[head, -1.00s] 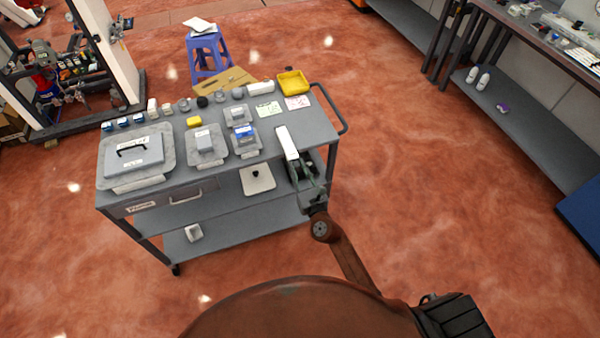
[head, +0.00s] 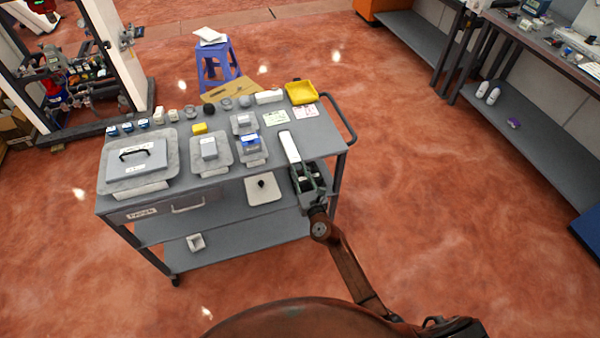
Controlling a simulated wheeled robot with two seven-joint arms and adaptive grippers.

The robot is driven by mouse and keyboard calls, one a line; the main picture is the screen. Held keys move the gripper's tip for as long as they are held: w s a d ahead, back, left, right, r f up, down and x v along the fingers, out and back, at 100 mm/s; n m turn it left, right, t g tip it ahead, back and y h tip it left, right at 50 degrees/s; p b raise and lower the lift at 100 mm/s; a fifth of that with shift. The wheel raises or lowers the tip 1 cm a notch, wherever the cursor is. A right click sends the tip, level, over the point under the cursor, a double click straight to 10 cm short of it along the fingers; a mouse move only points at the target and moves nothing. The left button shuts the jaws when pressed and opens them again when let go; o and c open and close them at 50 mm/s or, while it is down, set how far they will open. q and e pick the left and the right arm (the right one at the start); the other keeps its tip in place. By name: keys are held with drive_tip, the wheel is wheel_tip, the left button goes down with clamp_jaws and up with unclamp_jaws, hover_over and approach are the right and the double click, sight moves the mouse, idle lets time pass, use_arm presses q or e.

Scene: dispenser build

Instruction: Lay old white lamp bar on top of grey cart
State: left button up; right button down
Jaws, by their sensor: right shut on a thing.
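The white lamp bar (head: 289,147) is a short white bar at the right part of the grey cart (head: 225,188). My right gripper (head: 298,167) is shut on the bar's near end, at the cart's front right edge. The bar's far end points away over the cart's top. I cannot tell whether the bar touches the top or is slightly above it. My left gripper is not in view.
The cart top holds a grey case (head: 136,160) on a tray, grey boxes (head: 209,149), a yellow tray (head: 302,92) and a back row of small items. Paper cards (head: 277,118) lie behind the bar. A blue stool (head: 217,66) stands behind the cart.

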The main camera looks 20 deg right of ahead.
drive_tip(key=shift+r, duration=0.1)
drive_tip(key=c, duration=1.6)
unclamp_jaws()
drive_tip(key=shift+s, duration=0.1)
drive_tip(key=shift+s+p, duration=0.55)
drive_tip(key=shift+s, duration=1.6)
drive_tip(key=shift+s+d+p, duration=0.15)
drive_tip(key=shift+s+p, duration=0.15)
drive_tip(key=shift+s, duration=2)
